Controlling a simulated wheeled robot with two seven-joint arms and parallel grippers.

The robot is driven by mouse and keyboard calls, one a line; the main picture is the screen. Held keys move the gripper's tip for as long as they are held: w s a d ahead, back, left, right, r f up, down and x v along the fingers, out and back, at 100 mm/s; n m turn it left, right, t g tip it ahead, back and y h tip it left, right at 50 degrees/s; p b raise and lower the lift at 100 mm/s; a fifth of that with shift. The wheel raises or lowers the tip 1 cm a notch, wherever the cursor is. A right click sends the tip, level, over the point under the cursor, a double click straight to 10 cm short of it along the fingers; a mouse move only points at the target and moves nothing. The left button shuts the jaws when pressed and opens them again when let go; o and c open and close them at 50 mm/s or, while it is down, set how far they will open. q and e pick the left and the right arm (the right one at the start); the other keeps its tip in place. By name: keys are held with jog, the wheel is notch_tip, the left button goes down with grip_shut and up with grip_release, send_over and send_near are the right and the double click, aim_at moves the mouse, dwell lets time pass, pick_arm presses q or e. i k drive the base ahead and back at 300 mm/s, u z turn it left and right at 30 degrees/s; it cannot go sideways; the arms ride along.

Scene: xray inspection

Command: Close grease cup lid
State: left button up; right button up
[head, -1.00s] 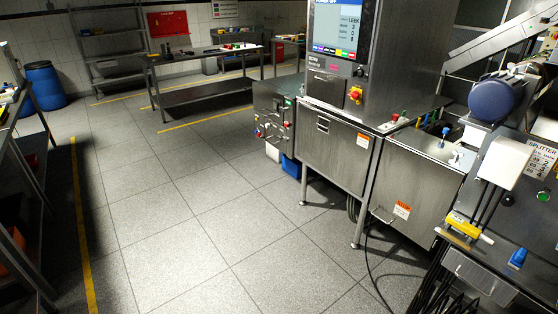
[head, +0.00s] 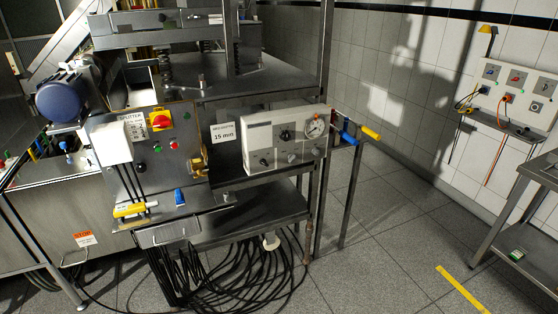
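I cannot make out a grease cup or its lid for certain in the head view. A small brass-coloured fitting (head: 200,164) shows at the right edge of the splitter panel (head: 150,180); it is too small to tell whether it is a cup or how any lid stands. Neither of my grippers is in view.
A blue motor (head: 62,97) sits left of the panel. A grey control box (head: 258,140) with a gauge stands right of it. Black cables (head: 235,268) hang below, reaching the floor. A metal table (head: 520,215) stands at right.

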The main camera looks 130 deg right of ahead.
aim_at(214, 149)
jog(key=z, duration=3.6)
jog(key=k, duration=0.5)
jog(key=z, duration=2.05)
jog(key=i, duration=1.6)
jog(key=u, duration=2.75)
